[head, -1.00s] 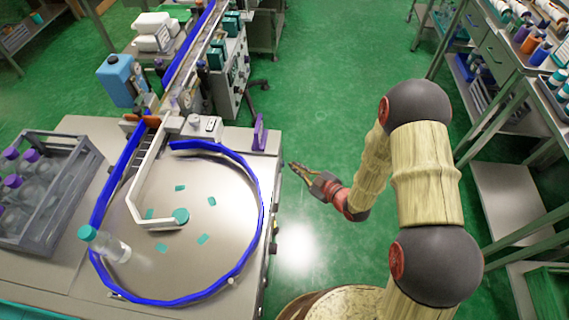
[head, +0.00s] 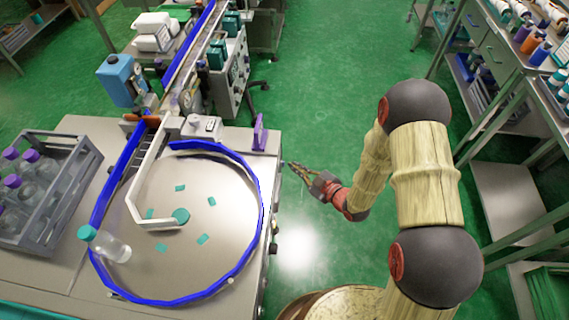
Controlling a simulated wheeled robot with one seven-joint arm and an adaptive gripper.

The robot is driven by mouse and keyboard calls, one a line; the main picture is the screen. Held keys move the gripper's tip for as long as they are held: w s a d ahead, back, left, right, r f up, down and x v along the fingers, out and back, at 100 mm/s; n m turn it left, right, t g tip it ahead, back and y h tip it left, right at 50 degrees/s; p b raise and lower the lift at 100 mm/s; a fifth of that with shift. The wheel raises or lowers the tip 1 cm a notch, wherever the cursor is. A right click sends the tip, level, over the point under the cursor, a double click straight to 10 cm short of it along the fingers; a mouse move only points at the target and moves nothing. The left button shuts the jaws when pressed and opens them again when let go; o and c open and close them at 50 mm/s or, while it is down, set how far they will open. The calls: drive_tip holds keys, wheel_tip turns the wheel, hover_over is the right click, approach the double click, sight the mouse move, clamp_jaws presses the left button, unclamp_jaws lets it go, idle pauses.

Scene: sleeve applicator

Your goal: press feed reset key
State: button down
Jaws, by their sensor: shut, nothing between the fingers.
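My gripper (head: 292,166) is shut and empty. It hangs over the green floor just right of the machine table's right edge, with its tip pointing left toward the table side. The feed reset key cannot be made out for certain. Small knobs or keys (head: 273,247) sit on the table's right side face, below and left of my gripper, too small to tell apart. A small light box with dark marks (head: 210,124) stands on the table top near the back. My gripper appears apart from all of these.
The table carries a round feed disc with a blue rail (head: 262,215), a clear bottle with a teal cap (head: 110,247) and a purple bracket (head: 259,134). A grey crate of bottles (head: 75,190) stands at left. Shelves (head: 510,200) stand at right. Green floor lies open between.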

drive_tip(key=shift+a, duration=0.35)
drive_tip(key=shift+a, duration=0.4)
idle(0.7)
drive_tip(key=shift+d, duration=0.15)
drive_tip(key=shift+d+b, duration=0.3)
drive_tip(key=shift+d, duration=0.4)
drive_tip(key=shift+s+d, duration=0.1)
drive_tip(key=shift+d, duration=2.4)
